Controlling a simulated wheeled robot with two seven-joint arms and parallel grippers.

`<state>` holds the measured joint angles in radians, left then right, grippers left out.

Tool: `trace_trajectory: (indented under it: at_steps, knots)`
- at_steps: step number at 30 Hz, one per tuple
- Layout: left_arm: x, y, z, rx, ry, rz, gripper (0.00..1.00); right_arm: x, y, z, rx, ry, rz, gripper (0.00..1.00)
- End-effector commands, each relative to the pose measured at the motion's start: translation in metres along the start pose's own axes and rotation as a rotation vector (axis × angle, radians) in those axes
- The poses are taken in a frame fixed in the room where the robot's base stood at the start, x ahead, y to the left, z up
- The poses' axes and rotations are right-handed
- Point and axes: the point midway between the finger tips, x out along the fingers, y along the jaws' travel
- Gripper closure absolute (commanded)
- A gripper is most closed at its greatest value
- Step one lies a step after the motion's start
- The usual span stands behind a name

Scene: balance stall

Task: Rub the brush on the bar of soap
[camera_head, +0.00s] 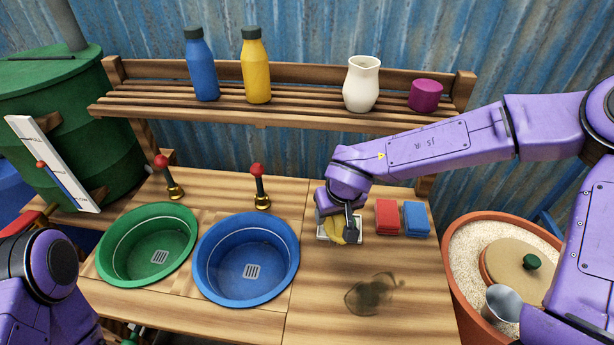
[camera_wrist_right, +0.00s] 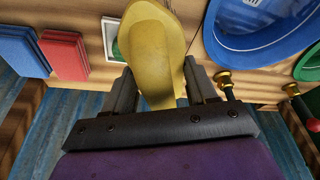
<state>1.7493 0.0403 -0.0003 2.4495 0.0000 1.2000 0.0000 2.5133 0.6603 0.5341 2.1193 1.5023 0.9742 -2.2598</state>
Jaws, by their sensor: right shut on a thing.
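My right gripper (camera_head: 345,232) is shut on a yellow oval thing (camera_head: 335,229), which looks like the brush; it fills the middle of the right wrist view (camera_wrist_right: 157,50) between the fingers. It is over a small white-rimmed dish (camera_head: 356,239) on the wooden counter. In the wrist view the dish (camera_wrist_right: 108,38) shows partly beside the brush, with something greenish in it. The bar of soap is not clearly seen, and I cannot tell whether the brush touches anything in the dish. My left arm is at the left edge; its gripper is not in view.
A red block (camera_head: 387,217) and a blue block (camera_head: 416,219) lie right of the dish. A blue basin (camera_head: 246,293) and green basin (camera_head: 146,278) are left, with brass taps behind. A shelf (camera_head: 300,115) with bottles stands behind.

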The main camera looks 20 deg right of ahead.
Motion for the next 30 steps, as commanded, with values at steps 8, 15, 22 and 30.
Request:
trace_trajectory:
  at_steps: [8, 15, 22, 30]
  knots:
    - [-0.083, -0.007, -0.034, 0.0, 0.0, 0.001, 0.57, -0.017, 0.038, -0.045, 0.32, -0.007, 0.098, 0.68]
    - [-0.081, -0.007, -0.033, 0.0, 0.0, 0.001, 0.57, 0.003, 0.05, -0.049, 0.407, 0.003, 0.129, 0.68]
    - [-0.055, -0.005, -0.023, 0.0, 0.0, 0.0, 0.57, 0.025, 0.051, -0.041, 0.408, 0.003, 0.128, 0.68]
    - [-0.022, -0.002, -0.009, 0.0, 0.0, 0.0, 0.57, 0.052, 0.052, -0.033, 0.409, 0.004, 0.129, 0.68]
